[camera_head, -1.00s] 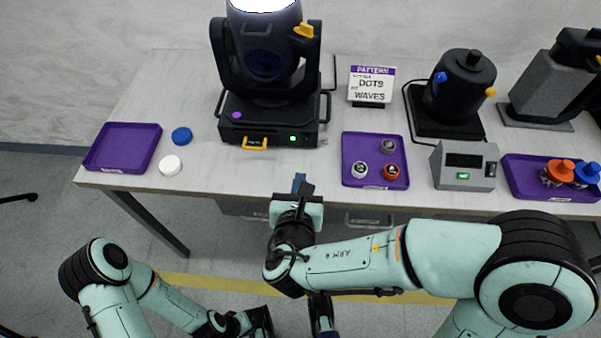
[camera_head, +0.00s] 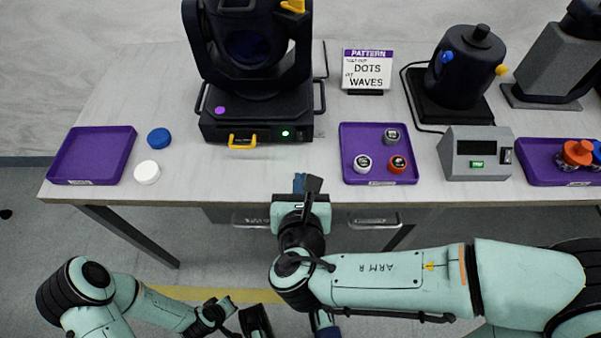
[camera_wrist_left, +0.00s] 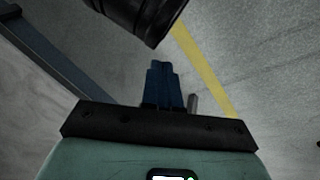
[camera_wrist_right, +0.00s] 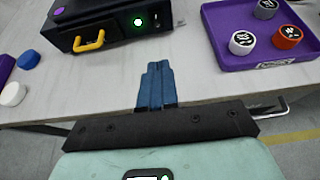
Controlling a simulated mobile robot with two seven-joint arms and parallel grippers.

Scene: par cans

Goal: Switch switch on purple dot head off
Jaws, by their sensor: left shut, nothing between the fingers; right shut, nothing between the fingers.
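The purple dot head is a black moving-head light on a black base (camera_head: 255,125) at the back left of the table. A purple dot (camera_head: 220,110) marks its front left. A green light (camera_head: 285,133) glows at the front right; it also shows in the right wrist view (camera_wrist_right: 138,21). A small dark detail sits right of that light, too small to make out as a switch. My right gripper (camera_head: 300,183) is shut and empty at the table's front edge, apart from the base; its blue fingers (camera_wrist_right: 155,85) point toward it. My left gripper (camera_wrist_left: 163,85) is shut and empty over the floor.
A yellow handle (camera_head: 242,142) sticks out from the base front. Blue (camera_head: 159,138) and white (camera_head: 147,172) caps lie left of it, beside an empty purple tray (camera_head: 92,155). A purple tray with three small pots (camera_head: 376,175) and a grey box (camera_head: 475,154) stand to the right.

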